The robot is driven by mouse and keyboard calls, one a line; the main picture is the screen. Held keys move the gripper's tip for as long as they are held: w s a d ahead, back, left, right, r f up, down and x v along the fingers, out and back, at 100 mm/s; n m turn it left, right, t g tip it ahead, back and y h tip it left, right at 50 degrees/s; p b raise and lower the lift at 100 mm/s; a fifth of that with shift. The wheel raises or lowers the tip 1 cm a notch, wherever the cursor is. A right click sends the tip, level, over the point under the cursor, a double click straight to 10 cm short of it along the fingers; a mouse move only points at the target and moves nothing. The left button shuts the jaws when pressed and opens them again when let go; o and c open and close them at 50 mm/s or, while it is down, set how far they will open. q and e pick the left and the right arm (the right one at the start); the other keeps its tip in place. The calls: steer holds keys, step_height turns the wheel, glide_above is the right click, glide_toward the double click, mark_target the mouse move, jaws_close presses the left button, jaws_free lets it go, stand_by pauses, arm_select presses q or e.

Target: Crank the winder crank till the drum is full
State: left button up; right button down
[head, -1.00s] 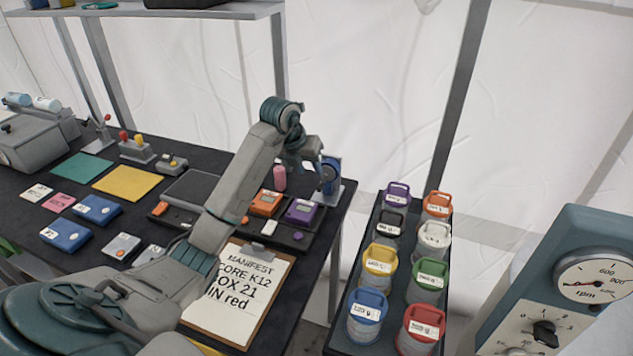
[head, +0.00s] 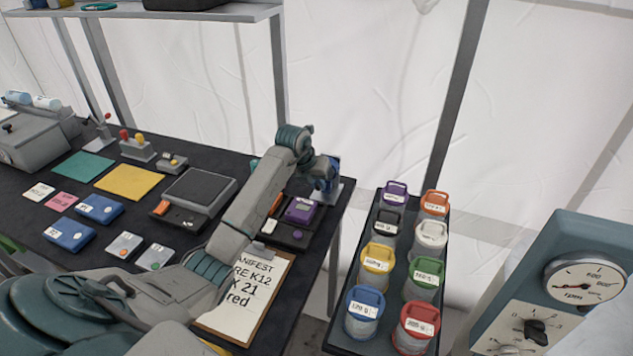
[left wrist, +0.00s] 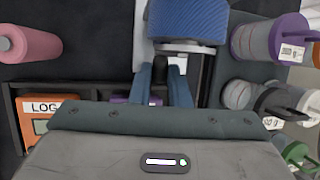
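The winder (head: 334,186) stands at the right end of the dark table, mostly covered by my left arm in the head view. In the left wrist view its blue, ridged drum (left wrist: 187,22) is at the top, with a pale bracket below it. How full the drum is cannot be told. The black crank knob (left wrist: 160,67) shows just below the drum. My left gripper (left wrist: 162,78) has one blue finger on each side of this knob; whether the fingers press on it is unclear. It also shows in the head view (head: 318,174). My right gripper is not in view.
A rack of coloured canisters (head: 378,258) stands right of the table, close to the winder. A purple device (head: 301,209) and an orange log device (left wrist: 42,125) sit near my left arm, with a pink cylinder (left wrist: 28,45). An rpm dial panel (head: 560,290) is at far right.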

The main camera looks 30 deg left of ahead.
arm_select(q)
jaws_close()
steer(key=shift+y+b, duration=0.4)
steer(key=shift+r+y, duration=0.15)
steer(key=shift+y, duration=0.25)
steer(key=shift+a, duration=0.1)
steer(key=o, duration=0.8)
jaws_free()
steer(key=shift+c, duration=0.2)
steer(key=shift+s+r+b, duration=0.2)
steer(key=shift+r+b, duration=0.1)
steer(key=shift+r, duration=0.2)
steer(key=b+v, duration=0.2)
steer(key=v, duration=0.7)
steer(key=shift+r, duration=0.45)
